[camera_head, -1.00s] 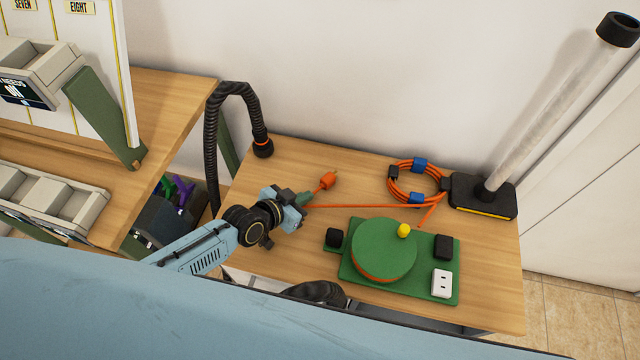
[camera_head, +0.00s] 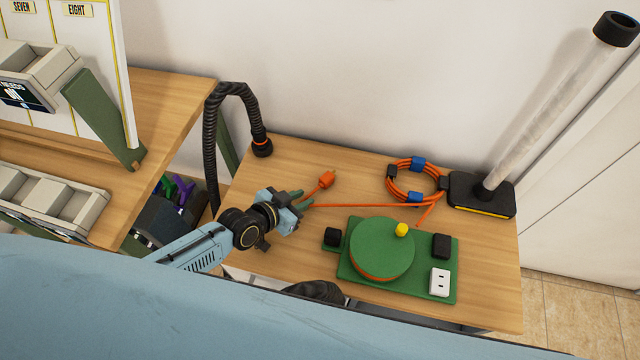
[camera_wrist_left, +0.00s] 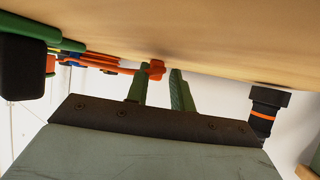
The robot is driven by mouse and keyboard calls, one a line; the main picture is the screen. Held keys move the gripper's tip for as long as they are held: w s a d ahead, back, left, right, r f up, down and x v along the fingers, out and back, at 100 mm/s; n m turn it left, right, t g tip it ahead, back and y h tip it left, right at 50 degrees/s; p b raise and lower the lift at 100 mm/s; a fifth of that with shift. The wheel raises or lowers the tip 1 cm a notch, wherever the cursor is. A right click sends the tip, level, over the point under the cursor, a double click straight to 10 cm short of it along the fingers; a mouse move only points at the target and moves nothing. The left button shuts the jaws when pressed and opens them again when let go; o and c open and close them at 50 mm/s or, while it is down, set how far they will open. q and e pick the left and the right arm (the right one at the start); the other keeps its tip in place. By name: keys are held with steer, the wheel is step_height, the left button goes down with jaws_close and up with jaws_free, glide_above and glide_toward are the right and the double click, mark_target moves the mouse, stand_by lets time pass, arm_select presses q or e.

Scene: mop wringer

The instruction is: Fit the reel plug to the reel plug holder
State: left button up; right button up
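The reel plug (camera_head: 327,180) is orange with its prongs at the far right end. It lies near the back of the wooden table, on an orange cord. My left gripper (camera_head: 303,197) is just left of and in front of it. In the left wrist view, the two green fingers (camera_wrist_left: 160,88) stand apart, and the orange plug (camera_wrist_left: 153,68) shows beyond their tips, seemingly ungripped. The green reel (camera_head: 383,249) with a yellow knob sits on a green board (camera_head: 346,286). The board carries a white two-slot socket block (camera_head: 440,282); I cannot tell which fitting is the plug holder.
A coiled orange cord (camera_head: 412,180) with blue ties lies at the back. A clear tube stands on a black base (camera_head: 482,194) at the right. Black blocks (camera_head: 333,236) (camera_head: 441,246) flank the reel. A black hose (camera_head: 211,130) arches at the table's left corner.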

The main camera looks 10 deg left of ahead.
arm_select(q)
steer(key=p+v, duration=0.4)
steer(key=v, duration=0.8)
steer(key=shift+s, duration=0.1)
steer(key=shift+s+a+r, duration=0.25)
steer(key=shift+s, duration=0.15)
steer(key=shift+o, duration=0.4)
